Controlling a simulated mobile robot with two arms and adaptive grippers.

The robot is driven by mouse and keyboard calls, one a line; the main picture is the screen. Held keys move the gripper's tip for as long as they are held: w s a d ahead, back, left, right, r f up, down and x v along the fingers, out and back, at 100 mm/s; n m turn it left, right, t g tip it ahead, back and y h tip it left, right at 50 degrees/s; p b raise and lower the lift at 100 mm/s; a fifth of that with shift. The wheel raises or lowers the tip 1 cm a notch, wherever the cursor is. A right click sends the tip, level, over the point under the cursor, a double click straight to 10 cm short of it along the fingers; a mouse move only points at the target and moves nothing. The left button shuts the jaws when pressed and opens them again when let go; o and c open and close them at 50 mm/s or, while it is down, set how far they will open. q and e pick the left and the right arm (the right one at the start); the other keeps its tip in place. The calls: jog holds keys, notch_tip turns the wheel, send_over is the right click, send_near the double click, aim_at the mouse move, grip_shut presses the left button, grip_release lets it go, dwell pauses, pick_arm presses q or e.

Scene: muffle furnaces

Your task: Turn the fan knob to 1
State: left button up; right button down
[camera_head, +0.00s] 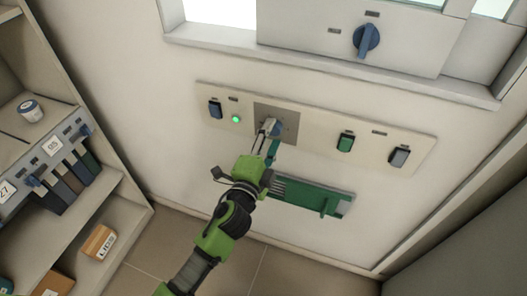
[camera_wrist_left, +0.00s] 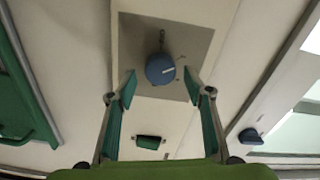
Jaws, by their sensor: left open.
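A round blue knob (camera_wrist_left: 160,69) with a white pointer line sits on a square grey plate (camera_wrist_left: 196,45) in the wall panel. In the left wrist view its white line points toward the right. In the head view my left gripper (camera_head: 268,130) reaches the plate from below. My right gripper is not seen.
The panel (camera_head: 315,150) also has a blue switch (camera_head: 215,108), a lit green lamp (camera_head: 236,119), a green switch (camera_head: 345,142) and a grey switch (camera_head: 399,156). Another blue knob (camera_head: 366,40) is above. A green tray (camera_head: 310,197) sits below; shelves (camera_head: 125,205) stand left.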

pick_arm(q)
jog(key=v, duration=1)
jog(key=shift+s, duration=0.25)
jog(key=shift+a, duration=0.1)
jog(key=s+a+f+n+g+y, duration=0.1)
jog(key=s+a+f+n+g, duration=0.2)
jog(key=f, duration=1)
jog(key=s+a+f+n+g+y, duration=0.1)
jog(key=s+a+f+n+g, duration=0.2)
jog(key=f, duration=1)
jog(key=s+a+f+n+g+y, duration=0.2)
jog(key=s+a+f, duration=0.2)
jog(key=f, duration=0.8)
jog(key=s+a+f+n+g, duration=0.2)
jog(key=s+f, duration=0.4)
jog(key=s, duration=0.4)
jog(key=s+a+f+n+g+y, duration=0.1)
jog(key=s+a+f+n+g, duration=0.2)
jog(key=s+f, duration=0.4)
jog(key=s+a+f+n+g, duration=0.3)
jog(key=s+a+f, duration=0.2)
jog(key=s, duration=0.9)
jog(key=shift+s+f+y, duration=0.2)
jog(key=shift+f+y, duration=0.1)
jog(key=shift+f, duration=0.4)
